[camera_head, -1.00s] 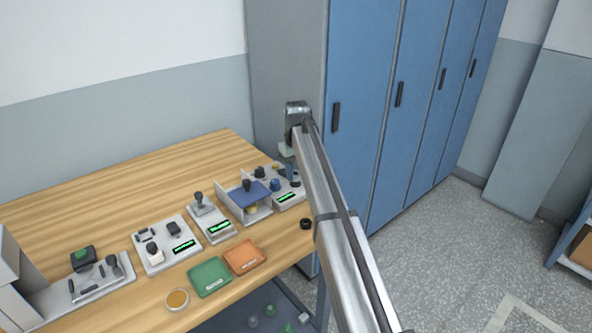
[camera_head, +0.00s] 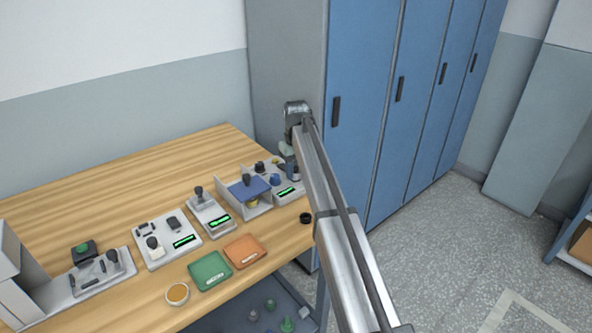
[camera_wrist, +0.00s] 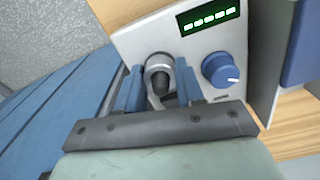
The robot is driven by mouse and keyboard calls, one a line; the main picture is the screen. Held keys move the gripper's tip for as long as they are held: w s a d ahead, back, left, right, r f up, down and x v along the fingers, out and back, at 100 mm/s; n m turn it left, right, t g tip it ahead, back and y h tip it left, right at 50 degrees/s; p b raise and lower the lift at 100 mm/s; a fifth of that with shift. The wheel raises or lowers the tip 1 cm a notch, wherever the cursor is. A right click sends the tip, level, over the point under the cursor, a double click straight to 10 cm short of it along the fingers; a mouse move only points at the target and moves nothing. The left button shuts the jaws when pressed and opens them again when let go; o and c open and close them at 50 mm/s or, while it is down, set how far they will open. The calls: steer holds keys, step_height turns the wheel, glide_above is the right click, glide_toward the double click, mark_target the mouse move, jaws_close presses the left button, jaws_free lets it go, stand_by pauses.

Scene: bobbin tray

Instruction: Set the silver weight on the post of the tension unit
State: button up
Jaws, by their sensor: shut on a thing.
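The tension unit (camera_head: 265,190) is a light grey box at the right end of the bench. In the wrist view its panel (camera_wrist: 130,42) has a green display and a blue knob (camera_wrist: 221,69). My gripper (camera_wrist: 160,88) is over the left part of this panel, with its blue fingers on either side of a silver ring-shaped thing, which looks like the silver weight (camera_wrist: 158,63). It is shut on the weight. A dark grey part shows within or below the ring; I cannot tell whether the post is inside it. In the head view my arm hides most of the gripper.
A blue-topped unit (camera_head: 248,188) stands close to the left of the tension unit. Green (camera_head: 210,271) and orange (camera_head: 245,251) trays and a black ring (camera_head: 306,218) lie near the front edge. Blue lockers (camera_head: 360,130) stand close at the right. The back of the bench is clear.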

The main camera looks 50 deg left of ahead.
steer(key=o, duration=1.2)
step_height(320, 180, up, 14)
steer(key=shift+f, duration=0.1)
